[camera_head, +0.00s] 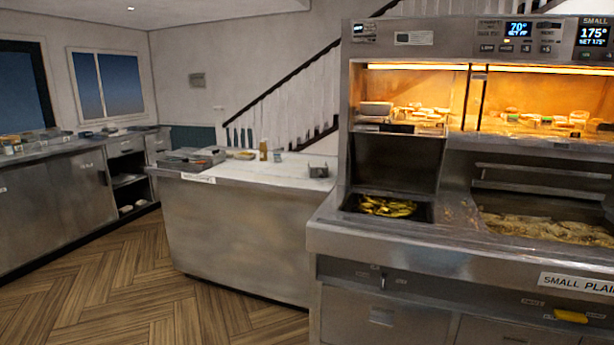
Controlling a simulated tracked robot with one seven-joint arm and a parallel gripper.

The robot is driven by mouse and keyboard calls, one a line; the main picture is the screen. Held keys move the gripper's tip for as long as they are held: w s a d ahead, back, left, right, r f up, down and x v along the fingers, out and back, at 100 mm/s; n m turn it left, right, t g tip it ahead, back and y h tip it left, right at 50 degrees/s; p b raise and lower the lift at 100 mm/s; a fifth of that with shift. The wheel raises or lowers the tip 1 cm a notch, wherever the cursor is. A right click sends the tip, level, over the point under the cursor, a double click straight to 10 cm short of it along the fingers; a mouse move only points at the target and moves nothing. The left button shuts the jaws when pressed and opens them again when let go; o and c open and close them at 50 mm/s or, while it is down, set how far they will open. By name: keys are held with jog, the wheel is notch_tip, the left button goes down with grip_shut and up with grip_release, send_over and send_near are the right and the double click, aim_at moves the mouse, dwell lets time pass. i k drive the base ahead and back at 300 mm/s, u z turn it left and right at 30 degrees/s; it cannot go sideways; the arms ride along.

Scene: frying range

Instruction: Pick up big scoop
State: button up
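My gripper is not in this view, so I cannot see what it holds. I cannot pick out a big scoop for certain. A dark well (351,203) in the steel frying range (400,243) at centre right holds yellow chips (388,207). No clear scoop shape shows among them. A small grey metal object (318,171) stands near the right end of the white-topped counter, too small to name. A yellow handle-like piece (570,316) sits on the range's front at the lower right.
A lit warming cabinet with food (540,120) is above the range. A wide fryer pan (545,227) is at the right. The white-topped counter (240,232) stands left of the range, with trays (190,158) on it. Steel cabinets (55,205) line the left. Wooden floor (130,300) lies clear.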

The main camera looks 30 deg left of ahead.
aim_at(313, 173)
jog(key=u, duration=1.3)
jog(key=k, duration=0.9)
jog(key=u, duration=0.05)
jog(key=i, duration=0.9)
jog(key=z, duration=0.2)
